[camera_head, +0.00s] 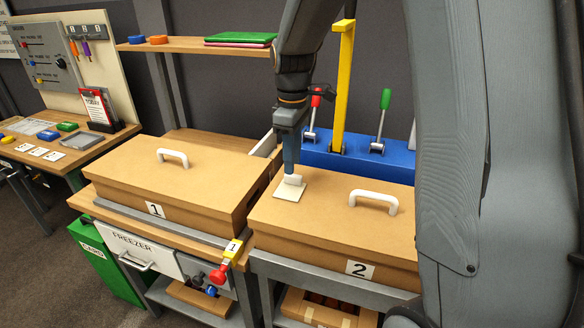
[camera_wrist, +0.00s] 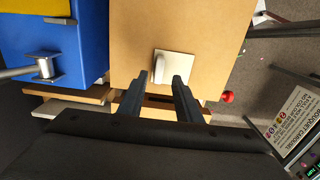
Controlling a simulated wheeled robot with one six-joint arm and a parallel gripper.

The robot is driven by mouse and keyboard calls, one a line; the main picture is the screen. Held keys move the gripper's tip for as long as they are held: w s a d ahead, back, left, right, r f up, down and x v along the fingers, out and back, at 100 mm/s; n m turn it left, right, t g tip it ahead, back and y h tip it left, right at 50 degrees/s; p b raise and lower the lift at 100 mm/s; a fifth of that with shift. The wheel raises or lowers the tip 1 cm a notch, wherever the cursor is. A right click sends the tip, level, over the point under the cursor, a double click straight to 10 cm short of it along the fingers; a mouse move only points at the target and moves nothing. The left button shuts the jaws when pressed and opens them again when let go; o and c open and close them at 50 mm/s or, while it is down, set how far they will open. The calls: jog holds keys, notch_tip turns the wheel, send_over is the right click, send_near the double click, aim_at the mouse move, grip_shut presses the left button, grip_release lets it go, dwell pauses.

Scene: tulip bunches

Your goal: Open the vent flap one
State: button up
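A white square plate (camera_head: 288,191) with a small raised white part lies there. The plate also shows in the wrist view (camera_wrist: 176,66), just ahead of my gripper (camera_wrist: 160,82). The two fingers are apart, with nothing clearly held between them. I cannot tell whether they touch the plate. No part is clearly readable as vent flap one. The box lid marked 1 (camera_head: 150,180) is closed.
Both lids have white handles. A blue lever block (camera_head: 350,165) with red, yellow and green levers stands behind box 2. A freezer drawer (camera_head: 140,250) and green bin (camera_head: 100,262) are below. A side table with a panel (camera_head: 45,55) stands left. My arm hides the right side.

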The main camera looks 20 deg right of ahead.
aim_at(290, 186)
jog(key=shift+d+f+p, duration=0.15)
jog(key=shift+f+p, duration=0.35)
jog(key=shift+f, duration=1.7)
grip_shut()
